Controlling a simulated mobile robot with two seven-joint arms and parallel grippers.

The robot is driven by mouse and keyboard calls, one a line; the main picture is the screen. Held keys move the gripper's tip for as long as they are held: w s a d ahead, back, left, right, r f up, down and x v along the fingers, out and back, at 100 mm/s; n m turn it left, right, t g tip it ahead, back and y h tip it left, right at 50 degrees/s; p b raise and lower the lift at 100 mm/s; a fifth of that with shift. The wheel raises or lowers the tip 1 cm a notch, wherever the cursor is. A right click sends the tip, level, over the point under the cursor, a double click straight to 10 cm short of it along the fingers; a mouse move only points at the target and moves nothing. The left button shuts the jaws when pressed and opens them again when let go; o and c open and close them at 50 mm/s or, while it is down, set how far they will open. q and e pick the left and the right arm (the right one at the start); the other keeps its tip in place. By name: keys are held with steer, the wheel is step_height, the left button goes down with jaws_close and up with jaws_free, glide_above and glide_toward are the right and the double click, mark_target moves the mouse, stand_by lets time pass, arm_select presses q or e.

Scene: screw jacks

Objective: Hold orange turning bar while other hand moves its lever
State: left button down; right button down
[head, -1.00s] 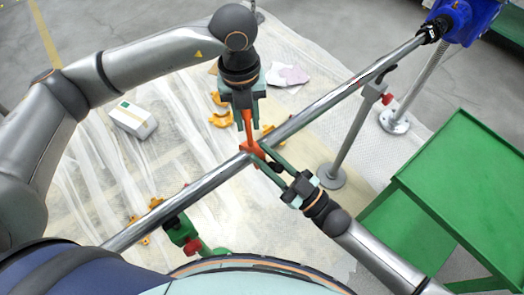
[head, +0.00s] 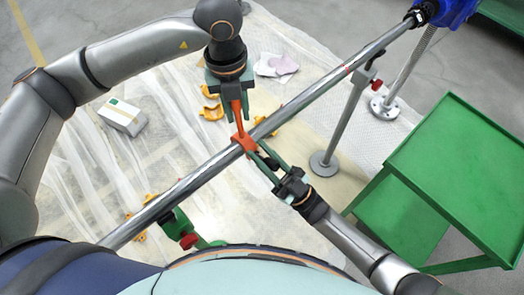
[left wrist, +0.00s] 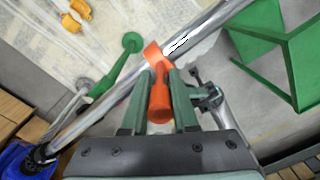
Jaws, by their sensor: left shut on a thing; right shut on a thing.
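The orange turning bar (head: 238,120) sits with its jaw around a long steel pipe, and its handle points up toward my left arm. My left gripper (head: 236,102) is shut on the handle; the left wrist view shows the orange bar (left wrist: 160,95) between the green fingers. My right gripper (head: 264,160) is on the near side of the pipe, beside the bar's jaw. Its fingers are shut on the bar's lever, which they mostly hide. My right gripper also shows at the right in the left wrist view (left wrist: 207,93).
The steel pipe (head: 330,82) runs diagonally to a blue machine (head: 452,10) at top right. A grey screw stand (head: 345,120) and a green stand (head: 180,228) are under it. A green table (head: 460,165) is right. A white box (head: 122,117) and yellow parts (head: 211,112) lie on the floor sheet.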

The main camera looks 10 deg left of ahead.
steer(key=c, duration=0.7)
jaws_free()
steer(key=v, duration=1.2)
arm_select(q)
steer(key=c, duration=0.6)
jaws_free()
